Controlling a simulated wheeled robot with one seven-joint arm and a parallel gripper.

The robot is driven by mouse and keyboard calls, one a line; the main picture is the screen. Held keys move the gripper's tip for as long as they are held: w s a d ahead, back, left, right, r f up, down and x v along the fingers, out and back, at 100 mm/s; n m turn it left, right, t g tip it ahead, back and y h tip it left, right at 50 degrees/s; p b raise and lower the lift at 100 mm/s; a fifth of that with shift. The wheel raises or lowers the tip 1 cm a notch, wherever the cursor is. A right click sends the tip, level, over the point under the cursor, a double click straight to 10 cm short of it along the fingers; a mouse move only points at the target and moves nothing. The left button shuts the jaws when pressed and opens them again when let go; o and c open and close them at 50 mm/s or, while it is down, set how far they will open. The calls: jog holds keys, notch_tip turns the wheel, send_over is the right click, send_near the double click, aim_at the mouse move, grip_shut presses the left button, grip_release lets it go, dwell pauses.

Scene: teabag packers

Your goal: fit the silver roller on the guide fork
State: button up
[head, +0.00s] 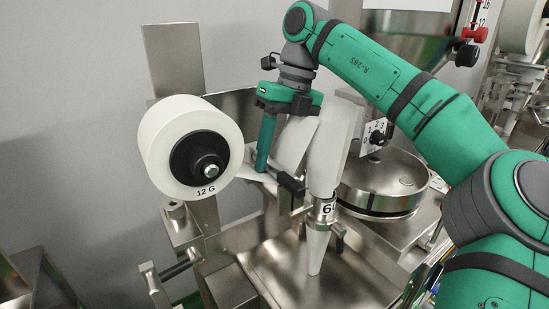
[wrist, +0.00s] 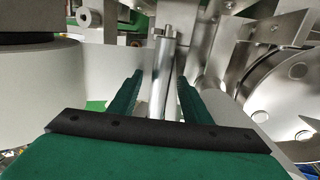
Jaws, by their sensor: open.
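My gripper (head: 264,160) is open and reaches down between the white paper roll and the forming tube. Its two green fingers also show in the wrist view (wrist: 160,78), spread apart. A slim silver cylinder, which looks like the silver roller (wrist: 161,78), stands nearly upright between the fingers, with a gap on each side. In the head view the roller is hidden behind my gripper and the paper. Metal brackets (wrist: 205,50) stand just beyond the roller. I cannot tell which part is the guide fork, or whether the roller touches it.
The large paper roll marked 12 G (head: 160,135) is left of my gripper. White paper (head: 293,145) runs close behind it to the forming tube (head: 316,250). A round metal drum (head: 385,180) stands at right. A steel tray (head: 285,275) lies below, mostly clear.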

jog(key=v, duration=0.6)
jog(key=shift+r, duration=0.45)
jog(key=shift+d, duration=0.1)
jog(key=shift+w, duration=0.1)
